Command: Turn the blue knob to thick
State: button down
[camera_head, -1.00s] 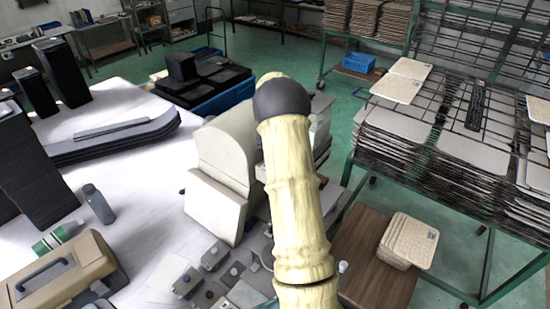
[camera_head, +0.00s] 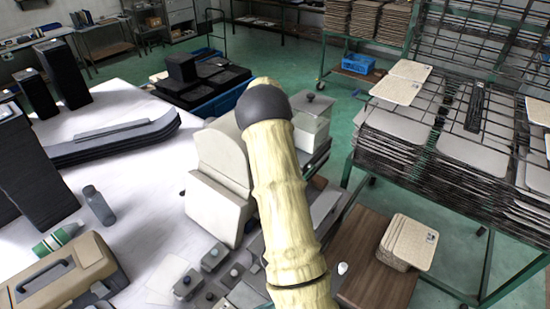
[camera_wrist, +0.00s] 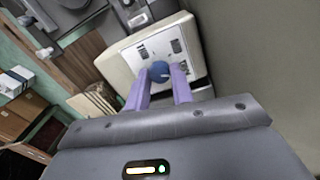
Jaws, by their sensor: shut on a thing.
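The blue knob (camera_wrist: 159,71) sits on a white panel plate (camera_wrist: 182,47) in the wrist view. The plate has dark printed markings, too small to read, and is set in a pale block-shaped housing (camera_wrist: 116,66). My gripper (camera_wrist: 161,79) has its two purple fingers on either side of the knob, shut on it. A small light mark shows on the knob; which label it points to cannot be told. In the head view my arm covers the gripper and the knob.
A cream machine (camera_head: 222,165) stands left of my arm, and a lidded pale box (camera_head: 312,117) stands behind it. Small grey switch boxes (camera_head: 215,257) lie in front. A brown board (camera_head: 375,262) with stacked tiles (camera_head: 408,240) and a rack (camera_head: 425,150) are at the right.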

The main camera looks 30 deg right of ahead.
jog(key=shift+m, duration=1)
jog(key=c, duration=1.2)
grip_release()
notch_tip(320, 180, up, 17)
jog(key=b, duration=0.3)
jog(key=shift+w+r, duration=0.2)
jog(key=shift+w, duration=0.2)
